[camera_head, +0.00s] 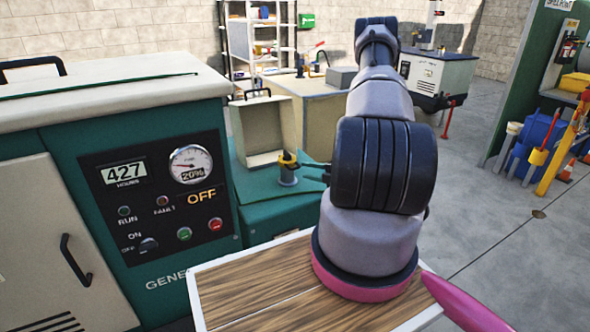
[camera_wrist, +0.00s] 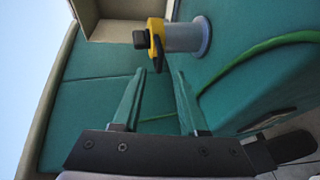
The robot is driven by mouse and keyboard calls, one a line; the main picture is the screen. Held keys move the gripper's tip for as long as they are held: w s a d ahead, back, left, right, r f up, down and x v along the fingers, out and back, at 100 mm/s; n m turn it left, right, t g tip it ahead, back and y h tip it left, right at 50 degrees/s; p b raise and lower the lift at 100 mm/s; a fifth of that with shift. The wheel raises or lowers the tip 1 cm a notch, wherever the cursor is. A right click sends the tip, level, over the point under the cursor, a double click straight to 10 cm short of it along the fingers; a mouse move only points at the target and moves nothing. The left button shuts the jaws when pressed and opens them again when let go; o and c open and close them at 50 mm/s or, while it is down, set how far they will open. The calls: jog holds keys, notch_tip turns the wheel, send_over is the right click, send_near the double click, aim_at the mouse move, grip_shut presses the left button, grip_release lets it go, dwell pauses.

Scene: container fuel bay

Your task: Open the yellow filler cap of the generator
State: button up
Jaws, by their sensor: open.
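The yellow filler cap (camera_head: 288,158) sits on a short grey filler neck (camera_head: 288,177) on the green ledge of the generator (camera_head: 140,190). In the wrist view the yellow cap (camera_wrist: 156,40) has a black knob and a black lever, and the grey neck (camera_wrist: 187,37) runs to its right. The cap appears seated on the neck. My gripper (camera_wrist: 157,78) is open and empty, its two fingers pointing toward the cap with the black lever between and just beyond the tips. In the head view my arm hides most of the gripper.
A raised beige box lid (camera_head: 264,130) stands behind the cap. The generator's control panel (camera_head: 155,195) reads OFF. A wood-topped surface (camera_head: 265,290) is in front. Open floor (camera_head: 480,220) lies to the right.

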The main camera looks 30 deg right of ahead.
aim_at(296, 168)
jog(key=x, duration=0.6)
jog(key=shift+w+a, duration=0.15)
jog(key=shift+w, duration=0.15)
jog(key=shift+s, duration=0.1)
grip_shut()
jog(key=shift+f, duration=0.1)
